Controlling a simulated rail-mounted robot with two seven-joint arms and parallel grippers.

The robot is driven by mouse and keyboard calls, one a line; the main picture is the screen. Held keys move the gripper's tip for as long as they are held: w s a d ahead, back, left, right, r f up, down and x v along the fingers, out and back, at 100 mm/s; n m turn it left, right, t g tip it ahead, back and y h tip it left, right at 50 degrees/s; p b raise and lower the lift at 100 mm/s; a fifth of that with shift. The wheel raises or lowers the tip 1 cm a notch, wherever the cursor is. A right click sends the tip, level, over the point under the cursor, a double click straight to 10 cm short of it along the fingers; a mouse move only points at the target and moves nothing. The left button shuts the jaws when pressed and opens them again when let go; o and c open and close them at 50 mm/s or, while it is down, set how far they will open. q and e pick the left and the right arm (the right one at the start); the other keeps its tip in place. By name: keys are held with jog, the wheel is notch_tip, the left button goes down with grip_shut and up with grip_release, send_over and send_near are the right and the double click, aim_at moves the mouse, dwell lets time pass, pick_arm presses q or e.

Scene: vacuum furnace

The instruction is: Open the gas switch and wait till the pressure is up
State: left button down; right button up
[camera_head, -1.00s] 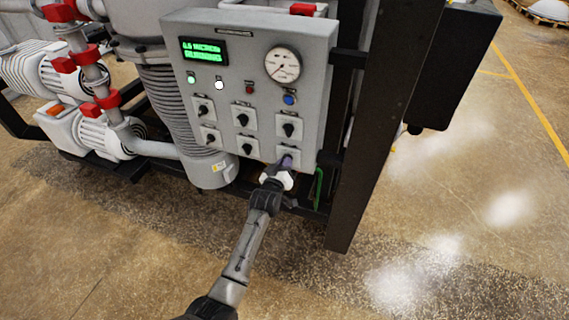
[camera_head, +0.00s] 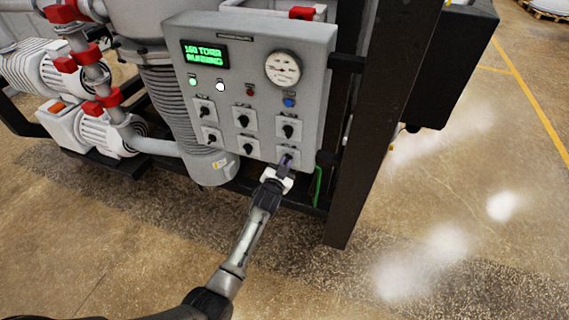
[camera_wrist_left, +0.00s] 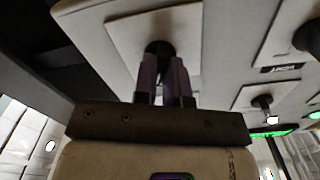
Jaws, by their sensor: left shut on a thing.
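The grey control panel (camera_head: 262,72) shows several black rotary switches on pale plates, in two rows. My left gripper (camera_head: 286,162) is at the lower right switch, its fingers shut on that switch's knob. In the left wrist view, the purple-grey fingers (camera_wrist_left: 166,82) close on the dark knob (camera_wrist_left: 158,48) in front of its pale plate (camera_wrist_left: 187,30). The knob is mostly hidden by the fingers, so its angle cannot be told. The green display (camera_head: 205,54) seems to read "160 TORR" and "RUNNING". The round dial gauge (camera_head: 283,68) is at the panel's upper right. My right gripper is not in view.
Lit green and white lamps, a red button and a blue button (camera_head: 289,102) sit above the switches. A dark upright post (camera_head: 372,130) stands right of the panel. Pumps and pipes (camera_head: 92,85) with red clamps are at left. The floor at right is clear.

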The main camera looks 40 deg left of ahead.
pick_arm(q)
jog(key=shift+m, duration=0.9)
jog(key=c, duration=1.2)
grip_release()
jog(key=v, duration=1.4)
jog(key=shift+p, duration=0.4)
